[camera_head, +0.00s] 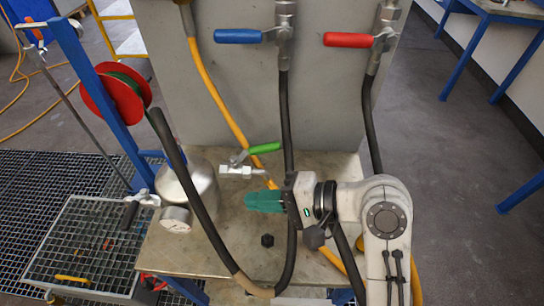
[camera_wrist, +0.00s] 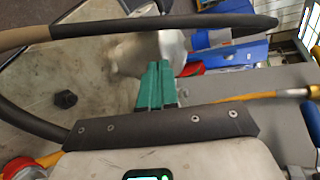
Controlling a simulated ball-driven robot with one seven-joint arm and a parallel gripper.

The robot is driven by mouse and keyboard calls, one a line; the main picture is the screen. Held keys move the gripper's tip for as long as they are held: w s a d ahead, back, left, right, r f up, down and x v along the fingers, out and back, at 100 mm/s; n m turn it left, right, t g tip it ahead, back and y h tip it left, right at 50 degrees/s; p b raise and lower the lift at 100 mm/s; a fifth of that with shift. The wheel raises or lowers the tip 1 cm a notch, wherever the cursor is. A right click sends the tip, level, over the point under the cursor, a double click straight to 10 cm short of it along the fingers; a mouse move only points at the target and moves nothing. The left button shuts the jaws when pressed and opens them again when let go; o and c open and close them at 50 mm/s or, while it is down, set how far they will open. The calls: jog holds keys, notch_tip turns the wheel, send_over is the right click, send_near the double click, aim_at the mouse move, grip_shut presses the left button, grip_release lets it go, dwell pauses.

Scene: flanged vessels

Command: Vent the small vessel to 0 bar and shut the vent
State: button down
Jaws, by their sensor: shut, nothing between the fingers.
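The small silver vessel (camera_head: 190,180) stands on the left of the bench. A round gauge (camera_head: 176,218) is on its near side; its reading is too small to tell. A small valve (camera_head: 148,199) with a dark handle (camera_head: 129,214) sits at its left. A valve with a green lever (camera_head: 264,148) is on a pale metal body (camera_head: 240,170) right of the vessel. I cannot tell which is the vent. My gripper (camera_head: 248,201) has teal fingers pressed together, empty, right of the vessel and apart from it. In the wrist view the fingers (camera_wrist: 157,68) point towards the vessel (camera_wrist: 140,54).
A black hose (camera_head: 205,215) loops in front of the vessel. Blue (camera_head: 238,36) and red (camera_head: 347,40) levers are on the upright panel. A black knob (camera_head: 267,240) is on the bench (camera_head: 225,250). A red reel (camera_head: 125,95) and blue post are at left, above a grating.

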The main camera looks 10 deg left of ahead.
notch_tip(320, 180, down, 5)
jog(key=w+d+t+h, duration=0.1)
jog(key=t+h, duration=0.3)
jog(key=t, duration=0.1)
jog(key=n+t+h+p, duration=0.3)
jog(key=n+t+h, duration=0.1)
jog(key=n+t, duration=0.4)
send_near(266, 151)
jog(key=p+x, duration=0.2)
jog(key=x, duration=0.5)
jog(key=shift+p, duration=0.35)
